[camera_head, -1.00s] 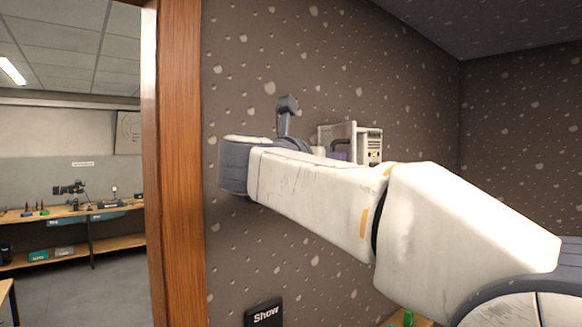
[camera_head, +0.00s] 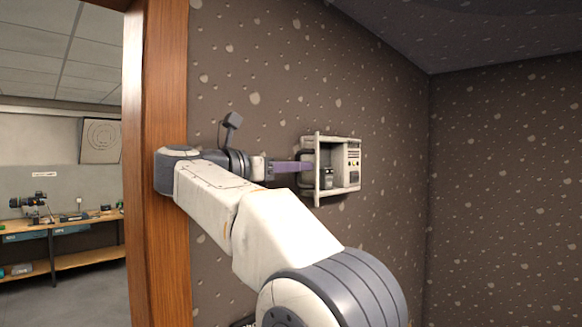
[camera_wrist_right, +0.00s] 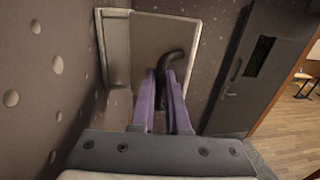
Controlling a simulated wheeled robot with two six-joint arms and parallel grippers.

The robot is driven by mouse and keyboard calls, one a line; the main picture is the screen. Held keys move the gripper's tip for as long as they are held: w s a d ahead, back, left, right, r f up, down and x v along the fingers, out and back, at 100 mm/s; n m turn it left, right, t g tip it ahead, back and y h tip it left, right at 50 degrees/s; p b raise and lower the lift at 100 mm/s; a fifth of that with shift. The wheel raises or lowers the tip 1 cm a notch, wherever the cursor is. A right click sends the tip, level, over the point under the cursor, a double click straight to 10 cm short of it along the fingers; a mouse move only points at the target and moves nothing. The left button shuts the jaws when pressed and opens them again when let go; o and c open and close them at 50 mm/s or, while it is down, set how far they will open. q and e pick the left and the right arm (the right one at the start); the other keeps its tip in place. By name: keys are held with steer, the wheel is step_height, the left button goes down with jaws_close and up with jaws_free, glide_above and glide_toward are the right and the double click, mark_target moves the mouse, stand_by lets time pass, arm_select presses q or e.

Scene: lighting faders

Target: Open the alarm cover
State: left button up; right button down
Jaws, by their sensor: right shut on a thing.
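The alarm box (camera_head: 347,170) is a pale case on the brown speckled wall, with its inside in view. Its cover (camera_head: 317,180) stands out from the wall, seen nearly edge-on at the box's left side. My right gripper (camera_head: 300,167) reaches it from the left with its purple fingers. In the right wrist view, the fingers (camera_wrist_right: 163,82) are shut on the cover's black curved handle (camera_wrist_right: 173,62), in front of the flat grey cover panel (camera_wrist_right: 160,38). The fingers hide part of the handle. My left gripper is not in view.
A wooden door post (camera_head: 160,255) stands close to the left of my right arm. Beyond it is a room with a workbench (camera_head: 75,222). A small dark part (camera_head: 328,178) shows inside the box. The wall right of the box is bare.

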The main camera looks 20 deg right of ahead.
steer(key=shift+w+a+f, duration=0.1)
steer(key=shift+f, duration=0.2)
steer(key=c, duration=0.9)
jaws_free()
steer(key=shift+r, duration=0.1)
steer(key=shift+b+v, duration=0.85)
steer(key=shift+v, duration=4.4)
